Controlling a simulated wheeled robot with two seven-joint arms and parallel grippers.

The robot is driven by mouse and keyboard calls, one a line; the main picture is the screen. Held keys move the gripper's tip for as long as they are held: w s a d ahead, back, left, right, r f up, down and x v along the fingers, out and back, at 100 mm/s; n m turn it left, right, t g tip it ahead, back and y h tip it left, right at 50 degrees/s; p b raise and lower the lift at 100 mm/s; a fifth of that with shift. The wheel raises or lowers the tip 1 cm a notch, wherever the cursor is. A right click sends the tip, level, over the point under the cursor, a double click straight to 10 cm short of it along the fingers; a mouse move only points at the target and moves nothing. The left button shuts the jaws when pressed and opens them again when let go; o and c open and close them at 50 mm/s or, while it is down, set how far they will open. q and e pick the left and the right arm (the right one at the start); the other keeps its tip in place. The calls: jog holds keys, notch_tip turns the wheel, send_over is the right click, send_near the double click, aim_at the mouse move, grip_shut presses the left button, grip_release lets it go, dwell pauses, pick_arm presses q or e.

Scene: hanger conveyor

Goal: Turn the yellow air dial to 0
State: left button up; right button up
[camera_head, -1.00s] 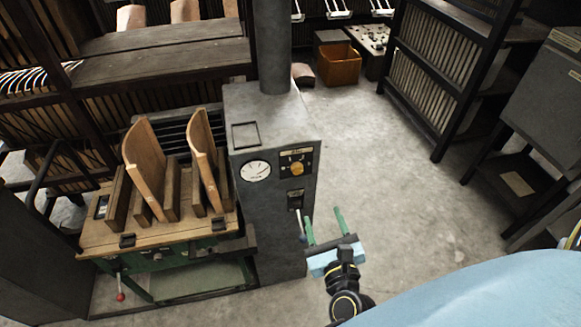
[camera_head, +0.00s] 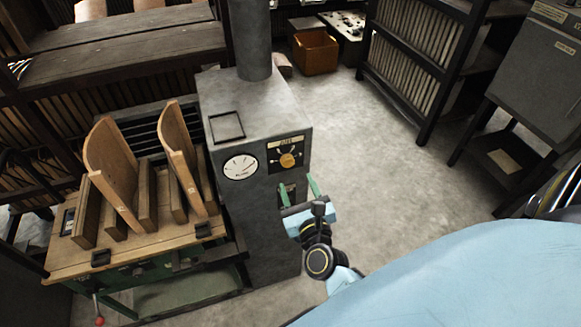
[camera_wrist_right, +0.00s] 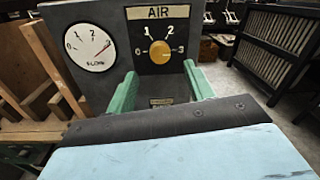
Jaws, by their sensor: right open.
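The yellow air dial (camera_head: 287,160) is a round knob on a black plate on the front of a grey cabinet (camera_head: 250,220). In the right wrist view the dial (camera_wrist_right: 160,53) sits under an AIR label, with numbers 0 to 3 around it. I cannot tell for sure which number it points to. My right gripper (camera_head: 298,190) is open and empty, just below and in front of the dial. In the right wrist view its two green fingers (camera_wrist_right: 160,78) stand apart on either side below the dial, not visibly touching it. My left gripper is not in view.
A round white gauge (camera_head: 240,167) is left of the dial. A wooden-topped machine (camera_head: 130,245) with upright curved boards stands left of the cabinet. A dark slatted rack (camera_head: 425,70) and an orange-brown bin (camera_head: 315,52) are behind. The floor right of the cabinet is clear.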

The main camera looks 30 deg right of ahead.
aim_at(289, 164)
jog(key=x, duration=0.6)
jog(key=shift+w, duration=0.2)
jog(key=c, duration=1)
